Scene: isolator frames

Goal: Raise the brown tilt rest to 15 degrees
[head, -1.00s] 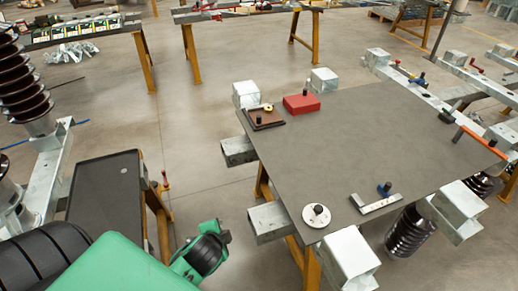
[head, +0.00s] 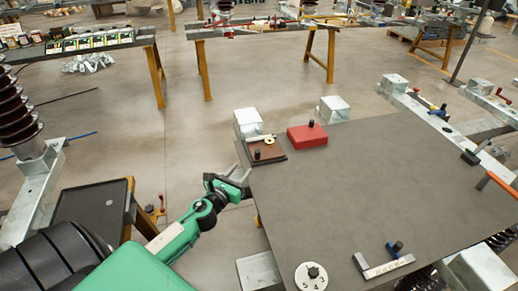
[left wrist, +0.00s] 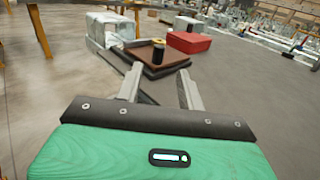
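The brown tilt rest (head: 273,155) lies at the far left corner of the grey table, looking flat or nearly so, with a black knob and a yellow round piece on it. It also shows in the left wrist view (left wrist: 172,58), ahead of the fingers. My left gripper (head: 243,176) is at the table's left edge, just short of the rest and apart from it. In the left wrist view its two fingers (left wrist: 158,88) stand apart with nothing between them. My right gripper is not in view.
A red block (head: 307,137) with a black knob sits right of the rest. A white numbered dial (head: 311,277) and a metal bar with a blue knob (head: 388,266) lie at the table's near side. The grey tabletop's middle (head: 380,190) is clear.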

